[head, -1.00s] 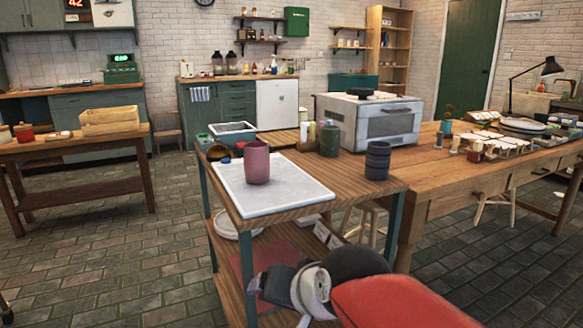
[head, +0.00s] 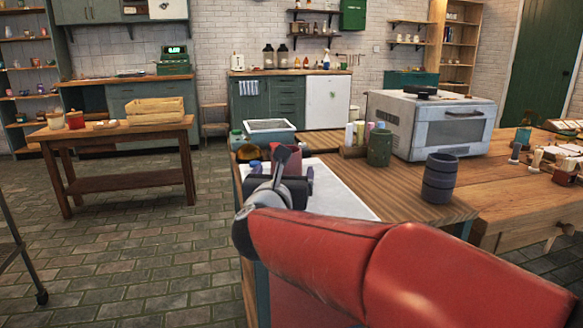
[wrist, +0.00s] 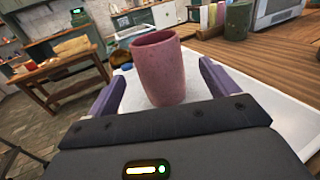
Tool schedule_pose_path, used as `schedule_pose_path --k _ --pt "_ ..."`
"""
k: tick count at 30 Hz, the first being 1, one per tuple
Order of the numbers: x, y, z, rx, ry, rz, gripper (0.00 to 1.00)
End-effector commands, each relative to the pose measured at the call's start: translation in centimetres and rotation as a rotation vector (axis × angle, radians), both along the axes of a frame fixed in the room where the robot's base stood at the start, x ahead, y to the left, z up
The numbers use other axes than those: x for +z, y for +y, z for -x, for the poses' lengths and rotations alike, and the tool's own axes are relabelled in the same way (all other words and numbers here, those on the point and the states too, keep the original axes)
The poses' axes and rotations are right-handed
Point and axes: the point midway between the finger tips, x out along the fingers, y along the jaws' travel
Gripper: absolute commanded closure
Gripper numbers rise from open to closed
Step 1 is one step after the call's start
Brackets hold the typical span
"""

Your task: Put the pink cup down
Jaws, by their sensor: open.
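The pink cup (wrist: 158,68) stands upright on the white board (wrist: 259,112) on the wooden cart top. My gripper (wrist: 161,76) is open, with one purple finger on each side of the cup, and gaps show between the fingers and the cup. In the head view the cup (head: 288,158) is mostly hidden behind my gripper (head: 282,178), and my red arm covers much of the board (head: 345,193).
A dark ribbed cup (head: 440,178) and a green cup (head: 379,147) stand on the cart top to the right. A blue-grey bin (head: 270,130) and a white oven (head: 430,122) are behind. The board right of the cup is clear.

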Motion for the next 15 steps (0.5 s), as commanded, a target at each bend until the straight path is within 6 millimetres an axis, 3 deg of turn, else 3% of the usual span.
schedule_pose_path --k 15 --pt "0.9 -0.5 -6.4 -0.008 -0.002 -0.010 0.14"
